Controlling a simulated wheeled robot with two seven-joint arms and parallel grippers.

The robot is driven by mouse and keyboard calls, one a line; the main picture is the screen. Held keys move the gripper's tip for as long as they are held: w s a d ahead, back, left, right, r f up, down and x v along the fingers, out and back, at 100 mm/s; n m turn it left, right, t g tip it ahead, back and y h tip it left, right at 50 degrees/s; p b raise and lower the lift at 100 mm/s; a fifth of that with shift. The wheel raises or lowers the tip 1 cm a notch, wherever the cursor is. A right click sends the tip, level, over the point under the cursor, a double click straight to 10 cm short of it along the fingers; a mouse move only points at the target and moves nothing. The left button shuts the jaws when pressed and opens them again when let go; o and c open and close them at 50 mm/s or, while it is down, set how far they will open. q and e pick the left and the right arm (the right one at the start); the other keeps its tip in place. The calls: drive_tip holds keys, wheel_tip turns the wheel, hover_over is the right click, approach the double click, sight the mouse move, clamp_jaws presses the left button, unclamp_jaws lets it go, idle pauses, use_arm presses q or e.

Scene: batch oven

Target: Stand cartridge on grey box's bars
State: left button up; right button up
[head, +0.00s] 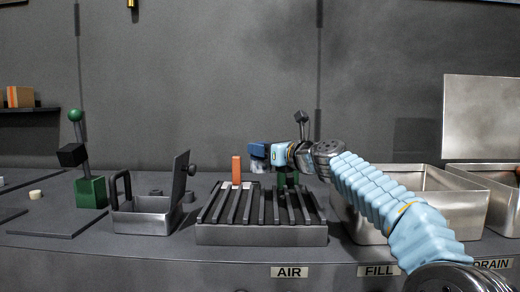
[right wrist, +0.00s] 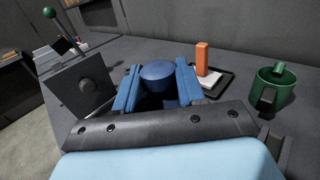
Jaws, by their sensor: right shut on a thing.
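The cartridge (right wrist: 158,73) appears as a dark blue, round-topped piece between the blue fingers in the right wrist view. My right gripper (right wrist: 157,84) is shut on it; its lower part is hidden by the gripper. In the head view my right gripper (head: 258,155) reaches in from the right, above the back part of the grey box (head: 262,236). There the cartridge is hard to tell from the fingers. The box has several dark parallel bars with gaps along its top, and nothing is seen standing on them. My left gripper is not in view.
An orange block (head: 236,170) stands behind the box, on a pale pad. A metal bin with a raised plate (head: 148,215) is left of the box. A green lever base (head: 91,192) is farther left. A large metal tub (head: 445,195) stands right; a green cup (right wrist: 272,95) is near the gripper.

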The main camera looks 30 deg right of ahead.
sight(268, 170)
drive_tip(key=shift+s+r, duration=0.15)
drive_tip(key=shift+s, duration=0.15)
wheel_tip(268, 170, down, 6)
drive_tip(key=b, duration=0.4)
drive_tip(key=shift+r+b, duration=0.25)
drive_tip(key=shift+b, duration=0.15)
drive_tip(key=shift+f+b, duration=0.55)
drive_tip(key=shift+f, duration=0.15)
drive_tip(key=shift+f+b, duration=0.5)
drive_tip(key=shift+f, duration=0.05)
drive_tip(key=o, duration=1.1)
drive_tip(key=shift+o, duration=0.2)
